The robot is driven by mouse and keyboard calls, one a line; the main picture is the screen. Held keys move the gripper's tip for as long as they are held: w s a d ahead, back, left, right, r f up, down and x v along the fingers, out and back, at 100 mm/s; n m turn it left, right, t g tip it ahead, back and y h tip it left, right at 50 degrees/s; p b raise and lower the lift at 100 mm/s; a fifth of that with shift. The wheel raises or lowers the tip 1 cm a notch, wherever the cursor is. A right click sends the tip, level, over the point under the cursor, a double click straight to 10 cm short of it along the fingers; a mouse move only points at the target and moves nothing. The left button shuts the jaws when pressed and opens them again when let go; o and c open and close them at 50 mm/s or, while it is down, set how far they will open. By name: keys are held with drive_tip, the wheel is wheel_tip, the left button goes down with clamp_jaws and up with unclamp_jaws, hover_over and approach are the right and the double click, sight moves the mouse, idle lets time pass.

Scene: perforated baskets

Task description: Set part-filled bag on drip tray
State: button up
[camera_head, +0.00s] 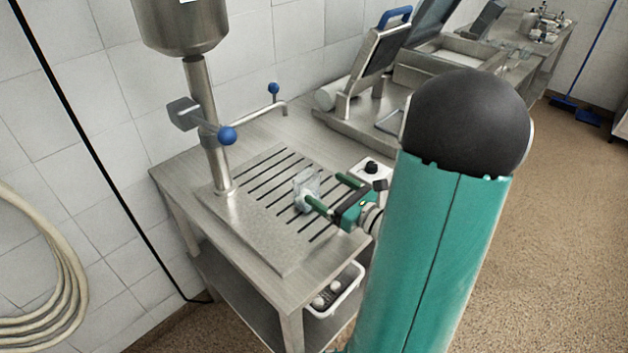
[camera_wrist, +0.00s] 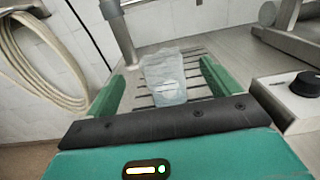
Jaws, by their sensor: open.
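The part-filled bag (camera_head: 306,186) is clear plastic and is on the slotted drip tray (camera_head: 262,222). In the wrist view the bag (camera_wrist: 165,80) lies between my two green fingers, with a visible gap on each side. My gripper (camera_head: 329,193) is open, with its fingers at the bag's right side in the head view. In the wrist view my gripper (camera_wrist: 165,80) spans the bag without touching it, as far as I can see. The slots of the drip tray (camera_wrist: 203,92) show around the bag. The bag's underside is hidden.
A steel filler column with a hopper (camera_head: 183,25) and blue-knobbed levers (camera_head: 227,134) stands at the tray's left. A control box with a black knob (camera_head: 371,168) sits to the right. A sealing machine (camera_head: 375,70) is behind. A white basket (camera_head: 335,292) is on the lower shelf.

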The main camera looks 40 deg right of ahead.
drive_tip(key=s+a+r+n+g+y, duration=0.25)
drive_tip(key=a+n+g, duration=0.45)
drive_tip(key=a+n, duration=0.4)
drive_tip(key=s+a+r+n+g+y, duration=0.1)
drive_tip(key=s+a+n+g+y, duration=0.4)
drive_tip(key=a+n, duration=0.6)
wheel_tip(320, 180, up, 7)
drive_tip(key=s+a+n+h, duration=0.2)
drive_tip(key=a+n+h, duration=0.1)
drive_tip(key=n+h, duration=0.7)
drive_tip(key=shift+s+n, duration=0.3)
drive_tip(key=shift+n, duration=0.9)
drive_tip(key=shift+c, duration=0.5)
